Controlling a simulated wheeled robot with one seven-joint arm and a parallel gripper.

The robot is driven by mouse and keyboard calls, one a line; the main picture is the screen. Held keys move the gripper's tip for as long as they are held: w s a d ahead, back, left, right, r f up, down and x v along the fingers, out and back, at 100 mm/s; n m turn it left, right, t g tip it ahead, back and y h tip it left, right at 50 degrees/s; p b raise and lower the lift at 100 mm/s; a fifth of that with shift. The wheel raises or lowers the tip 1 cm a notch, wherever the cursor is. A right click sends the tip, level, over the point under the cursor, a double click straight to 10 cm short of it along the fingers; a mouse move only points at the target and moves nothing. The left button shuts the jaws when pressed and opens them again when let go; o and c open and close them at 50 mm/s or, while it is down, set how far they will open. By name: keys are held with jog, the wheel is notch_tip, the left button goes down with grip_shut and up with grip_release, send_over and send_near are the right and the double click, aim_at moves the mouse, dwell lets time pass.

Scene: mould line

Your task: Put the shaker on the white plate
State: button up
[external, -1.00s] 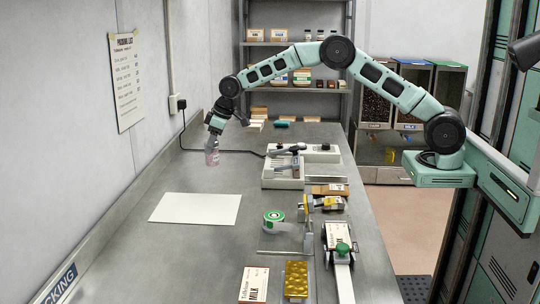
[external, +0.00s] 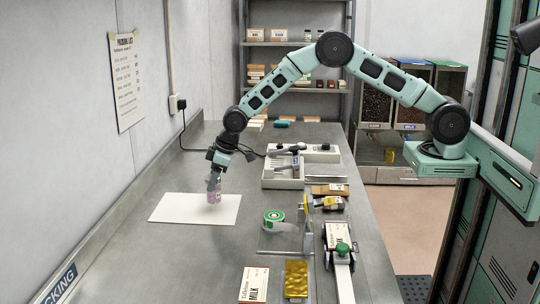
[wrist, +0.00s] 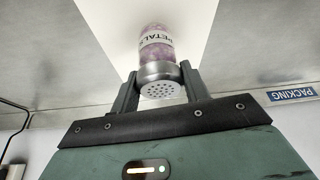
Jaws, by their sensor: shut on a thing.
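The shaker (wrist: 157,50) has a clear body with pinkish-purple contents, a label reading PETALS and a perforated metal cap. My gripper (wrist: 160,84) is shut on it around the cap. In the external view my gripper (external: 214,180) points down, with the shaker (external: 214,197) below it. The white plate (external: 183,208) is a flat white rectangle on the steel bench. The shaker shows over the right half of the white plate. I cannot tell whether its bottom touches the plate. In the wrist view the white plate (wrist: 108,22) lies behind the shaker.
A grey tray with tools (external: 284,172) stands behind and to the right. The bench left of the plate is clear.

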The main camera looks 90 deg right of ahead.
jog(key=shift+f+p, duration=0.3)
jog(key=shift+f, duration=0.85)
jog(key=shift+f, duration=0.2)
jog(key=o, duration=1)
